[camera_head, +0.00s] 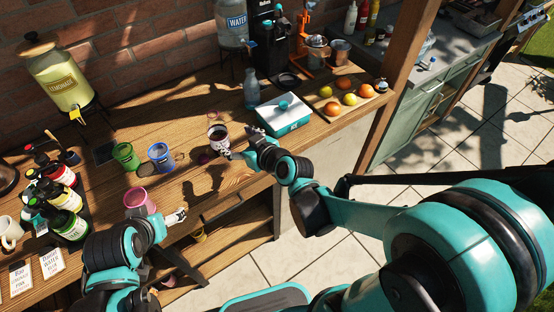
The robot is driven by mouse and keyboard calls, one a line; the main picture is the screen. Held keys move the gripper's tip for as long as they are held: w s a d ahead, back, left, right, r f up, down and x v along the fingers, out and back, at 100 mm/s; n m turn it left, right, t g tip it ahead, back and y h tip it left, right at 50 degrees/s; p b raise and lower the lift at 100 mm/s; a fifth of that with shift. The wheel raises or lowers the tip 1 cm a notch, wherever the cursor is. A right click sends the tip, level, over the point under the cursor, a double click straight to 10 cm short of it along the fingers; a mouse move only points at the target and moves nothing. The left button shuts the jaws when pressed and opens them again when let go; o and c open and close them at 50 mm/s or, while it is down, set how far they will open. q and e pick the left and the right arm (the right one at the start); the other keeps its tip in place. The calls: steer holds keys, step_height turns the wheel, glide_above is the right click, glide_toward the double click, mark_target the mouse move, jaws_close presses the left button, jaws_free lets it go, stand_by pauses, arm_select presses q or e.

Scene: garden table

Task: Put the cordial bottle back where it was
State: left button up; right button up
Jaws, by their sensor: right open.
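Several dark cordial bottles stand close together at the left of the table; one has a red label (62,175), and another has a green label (72,202). I cannot tell which one the task means. My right gripper (237,150) is open over the table, beside a cup of dark liquid (218,138), far to the right of the bottles. I see no bottle in it. My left gripper (178,216) is near the table's front edge, just right of a pink cup (139,201). Its jaws are too small to read.
Green (125,156) and blue (161,156) cups stand mid-table. A teal-and-white box (283,115), a clear bottle (251,90) and a fruit board (328,113) lie right. A lemonade dispenser (60,82) stands behind; cards (51,263) and a white mug (11,231) are left.

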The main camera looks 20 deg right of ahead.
steer(key=s+d+m+g+h, duration=0.5)
steer(key=s+d, duration=0.8)
steer(key=s, duration=0.5)
steer(key=shift+f+h, duration=0.3)
steer(key=shift+f, duration=0.1)
step_height(320, 180, down, 2)
steer(key=shift+a+f+b, duration=0.1)
steer(key=shift+f+b, duration=0.1)
steer(key=shift+b, duration=1)
